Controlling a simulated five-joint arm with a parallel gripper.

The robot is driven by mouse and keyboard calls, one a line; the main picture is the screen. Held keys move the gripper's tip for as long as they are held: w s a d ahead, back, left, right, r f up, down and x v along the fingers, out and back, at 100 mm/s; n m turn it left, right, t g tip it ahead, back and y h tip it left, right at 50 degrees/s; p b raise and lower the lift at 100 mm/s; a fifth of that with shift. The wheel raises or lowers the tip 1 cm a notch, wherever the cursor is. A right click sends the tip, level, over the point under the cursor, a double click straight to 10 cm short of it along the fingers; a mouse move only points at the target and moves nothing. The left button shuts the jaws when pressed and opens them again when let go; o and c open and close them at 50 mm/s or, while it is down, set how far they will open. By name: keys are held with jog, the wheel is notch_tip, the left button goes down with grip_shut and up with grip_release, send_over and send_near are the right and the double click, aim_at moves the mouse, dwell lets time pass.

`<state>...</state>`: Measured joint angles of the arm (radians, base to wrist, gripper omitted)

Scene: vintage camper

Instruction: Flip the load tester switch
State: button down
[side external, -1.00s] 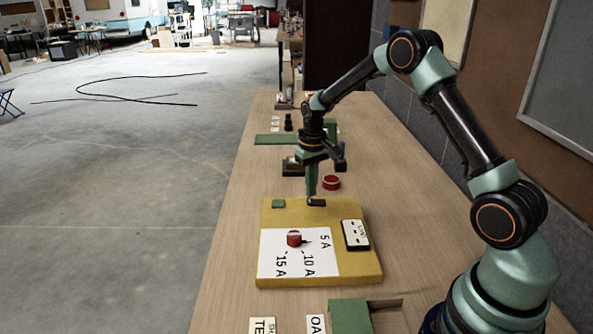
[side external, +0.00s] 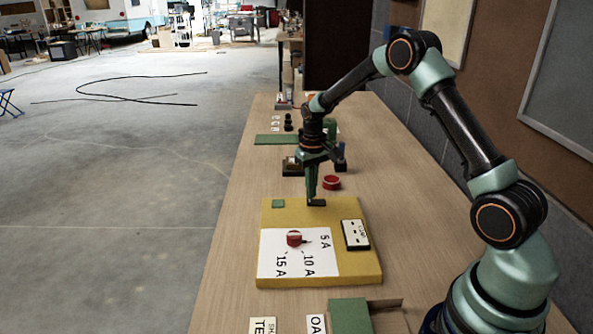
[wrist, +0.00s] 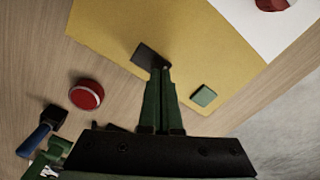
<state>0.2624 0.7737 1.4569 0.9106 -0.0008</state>
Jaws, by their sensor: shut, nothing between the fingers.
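The load tester is a yellow board (side external: 348,274) on the bench. A small black switch piece (side external: 316,203) sits near its far edge. The same dark switch (wrist: 146,54) shows at my fingertips in the wrist view. My gripper (side external: 311,198) points down with its green fingers shut and nothing between them. The fingertips (wrist: 161,70) are right beside the switch and seem to touch it; exact contact is hard to tell. A red knob (side external: 294,239) sits on the white 5 A, 10 A, 15 A plate, and a small green square (side external: 278,204) lies left of the switch.
A red round tub (side external: 331,182) stands just beyond the board. A white-faced panel (side external: 355,235) is on the board's right side. An open box with a green part (side external: 350,316) and labels (side external: 262,326) are at the near end. Small items stand farther back.

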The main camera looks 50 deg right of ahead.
aim_at(311, 201)
jog(key=shift+f, duration=0.7)
dwell(0.3)
jog(key=shift+r, duration=3.55)
jog(key=s+a+r+n+t, duration=0.1)
jog(key=s+a+r, duration=0.3)
jog(key=r, duration=0.2)
jog(key=s+a+r+t, duration=0.2)
jog(key=s+a+r, duration=0.15)
jog(key=r, duration=0.25)
jog(key=s+a+r+n+t, duration=0.2)
jog(key=s+a, duration=0.3)
jog(key=s, duration=0.6)
jog(key=shift+s+t, duration=0.2)
jog(key=shift+t, duration=0.1)
